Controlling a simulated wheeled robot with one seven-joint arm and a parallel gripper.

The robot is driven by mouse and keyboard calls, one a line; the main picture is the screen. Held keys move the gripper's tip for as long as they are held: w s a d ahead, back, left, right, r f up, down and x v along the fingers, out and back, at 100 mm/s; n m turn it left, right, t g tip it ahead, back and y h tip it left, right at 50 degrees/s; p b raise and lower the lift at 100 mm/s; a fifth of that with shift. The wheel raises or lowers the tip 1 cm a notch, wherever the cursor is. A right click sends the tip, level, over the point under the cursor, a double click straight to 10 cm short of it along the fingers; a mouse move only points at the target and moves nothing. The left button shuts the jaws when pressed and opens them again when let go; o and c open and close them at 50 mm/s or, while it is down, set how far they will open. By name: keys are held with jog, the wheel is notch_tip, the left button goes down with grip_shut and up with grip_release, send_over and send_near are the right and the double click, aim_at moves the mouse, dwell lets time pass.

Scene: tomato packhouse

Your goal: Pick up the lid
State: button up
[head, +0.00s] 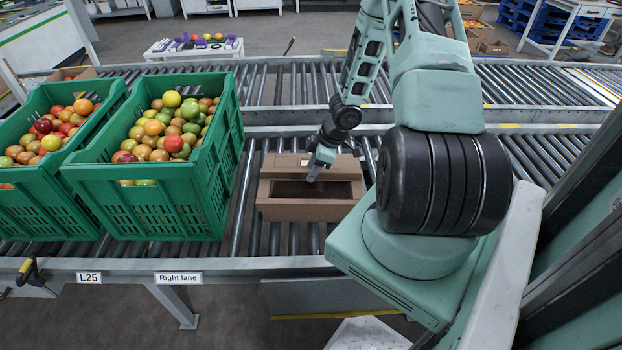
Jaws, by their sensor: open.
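A brown cardboard box (311,209) sits on the roller conveyor in the middle of the head view, with a dark opening in its top. A flat brown cardboard piece (284,163) with small dark marks lies along the box's far side. It may be the lid, but I cannot tell whether it is separate from the box. My gripper (314,175) points down over the box's opening, close to this piece. It is open, and I see nothing between its fingers.
Two green crates (153,172) (38,196) of mixed tomatoes stand on the rollers to the left. The near conveyor rail carries a "Right lane" label (179,279). Bare rollers (275,88) run behind the box. A white table (194,50) with tomatoes stands farther back.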

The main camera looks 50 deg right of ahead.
grip_shut()
jog(key=shift+r, duration=0.1)
notch_tip(320, 180, up, 16)
jog(key=p, duration=1.3)
jog(key=shift+r, duration=0.2)
dwell(0.6)
